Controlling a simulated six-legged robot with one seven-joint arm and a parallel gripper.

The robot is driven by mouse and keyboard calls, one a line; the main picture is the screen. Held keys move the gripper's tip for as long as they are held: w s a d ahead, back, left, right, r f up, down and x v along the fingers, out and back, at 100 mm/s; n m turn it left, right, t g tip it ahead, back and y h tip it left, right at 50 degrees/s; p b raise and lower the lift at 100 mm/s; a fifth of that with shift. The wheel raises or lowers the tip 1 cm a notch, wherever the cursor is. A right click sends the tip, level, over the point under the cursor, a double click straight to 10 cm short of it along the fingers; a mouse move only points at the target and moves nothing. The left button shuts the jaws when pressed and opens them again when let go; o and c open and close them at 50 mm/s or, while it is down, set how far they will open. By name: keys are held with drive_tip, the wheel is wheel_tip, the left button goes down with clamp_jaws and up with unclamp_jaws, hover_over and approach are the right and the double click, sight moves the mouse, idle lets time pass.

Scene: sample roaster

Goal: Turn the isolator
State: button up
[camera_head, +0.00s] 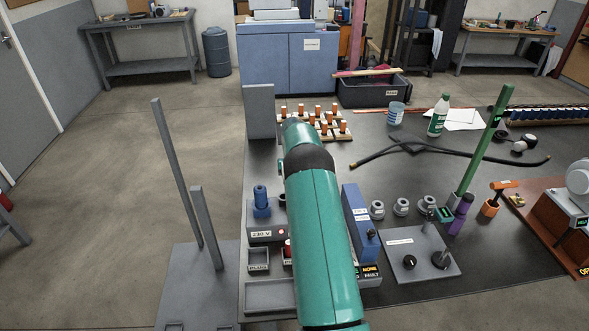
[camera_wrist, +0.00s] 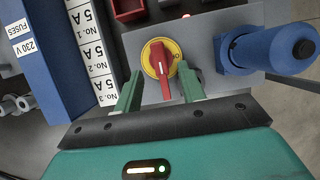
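The isolator (camera_wrist: 152,62) is a red handle on a round yellow disc, set on a grey plate, in the middle of the wrist view. The handle lies nearly up and down in that picture. My gripper (camera_wrist: 160,88) is open, with one green finger on each side of the handle's near end. A gap shows between each finger and the handle, so they look apart. In the head view my own teal arm hides the isolator and the gripper's fingers.
A blue plug (camera_wrist: 268,52) stands right of the isolator, also in the head view (camera_head: 262,200). A blue fuse box (camera_wrist: 50,60) and a white label strip (camera_wrist: 90,45) lie left. A small red light (camera_wrist: 186,16) glows above. Racked orange-topped pieces (camera_head: 327,127) stand farther back.

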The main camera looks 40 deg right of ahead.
drive_tip(key=v, duration=0.9)
drive_tip(key=shift+w+r, duration=0.1)
drive_tip(key=shift+r, duration=0.1)
drive_tip(key=a+r+n+t+h, duration=0.2)
drive_tip(key=a+r, duration=0.9)
drive_tip(key=r, duration=0.4)
drive_tip(key=s+a+r+n+t, duration=0.1)
drive_tip(key=s+a+r, duration=0.25)
drive_tip(key=a, duration=0.25)
drive_tip(key=s+a+r+t, duration=0.1)
drive_tip(key=s+a+r, duration=0.1)
drive_tip(key=a+r, duration=0.35)
drive_tip(key=s+a+r+n+t+h, duration=0.1)
drive_tip(key=s+a+n+t, duration=0.1)
drive_tip(key=s+a, duration=0.85)
drive_tip(key=s+a+f+n+t, duration=0.1)
drive_tip(key=s+a+f, duration=0.2)
drive_tip(key=s, duration=0.4)
drive_tip(key=s+a+f+t, duration=0.2)
drive_tip(key=s+a+f, duration=0.1)
drive_tip(key=s, duration=0.4)
drive_tip(key=shift+a+n, duration=0.2)
drive_tip(key=shift+n, duration=0.2)
drive_tip(key=shift+s, duration=0.2)
